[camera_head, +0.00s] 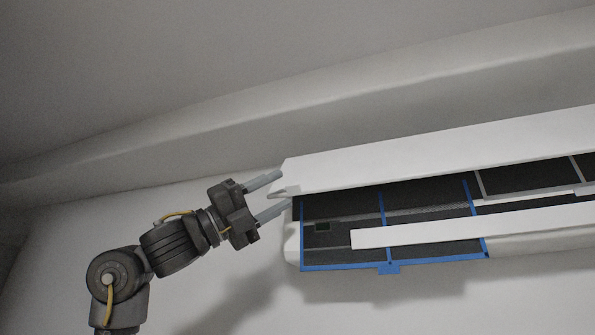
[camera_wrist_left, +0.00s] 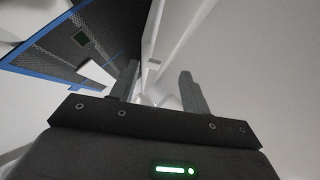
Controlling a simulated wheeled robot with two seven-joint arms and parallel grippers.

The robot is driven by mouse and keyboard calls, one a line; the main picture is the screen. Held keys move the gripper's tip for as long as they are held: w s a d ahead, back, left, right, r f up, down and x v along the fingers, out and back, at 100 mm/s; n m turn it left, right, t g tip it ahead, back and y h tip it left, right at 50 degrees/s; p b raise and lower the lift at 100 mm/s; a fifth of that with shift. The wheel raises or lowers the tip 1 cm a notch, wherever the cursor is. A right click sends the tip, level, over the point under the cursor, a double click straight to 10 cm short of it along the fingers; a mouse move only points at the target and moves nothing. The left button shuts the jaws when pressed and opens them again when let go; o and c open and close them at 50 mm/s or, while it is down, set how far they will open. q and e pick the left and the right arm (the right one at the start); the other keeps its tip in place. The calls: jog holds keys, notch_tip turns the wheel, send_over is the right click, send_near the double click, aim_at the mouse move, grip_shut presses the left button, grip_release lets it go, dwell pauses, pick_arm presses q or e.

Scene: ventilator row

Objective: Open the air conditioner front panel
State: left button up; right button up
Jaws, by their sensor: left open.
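The white air conditioner (camera_head: 291,250) is mounted on the wall at the right of the head view. Its white front panel (camera_head: 430,152) is swung up, and the dark filters with blue frames (camera_head: 384,227) show below it. My left gripper (camera_head: 285,188) is open at the panel's left end, its two fingers apart around the lower left corner; I cannot tell whether they touch it. In the left wrist view the open fingers (camera_wrist_left: 160,85) point along the white panel, with the blue-framed filter (camera_wrist_left: 92,42) at upper left. My right gripper is not in view.
A white strip (camera_head: 470,225) crosses the front of the filters. The wall (camera_head: 150,225) behind is bare, and a ledge (camera_head: 250,115) runs above the unit under the ceiling. There is free room left of and below the unit.

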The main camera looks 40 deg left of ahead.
aim_at(290, 187)
pick_arm(q)
jog(key=p+x, duration=0.2)
jog(key=x, duration=0.3)
jog(key=shift+w+r, duration=0.25)
jog(key=shift+w, duration=0.1)
jog(key=shift+w+d, duration=0.9)
jog(key=s+a, duration=0.2)
jog(key=shift+s, duration=0.3)
jog(key=shift+c, duration=0.8)
jog(key=shift+w, duration=0.15)
jog(key=shift+c, duration=1.2)
jog(key=shift+w+d+f, duration=0.1)
jog(key=shift+w, duration=0.2)
jog(key=shift+c, duration=1.2)
jog(key=shift+w, duration=0.15)
jog(key=shift+c, duration=1.3)
jog(key=shift+d, duration=0.1)
grip_shut()
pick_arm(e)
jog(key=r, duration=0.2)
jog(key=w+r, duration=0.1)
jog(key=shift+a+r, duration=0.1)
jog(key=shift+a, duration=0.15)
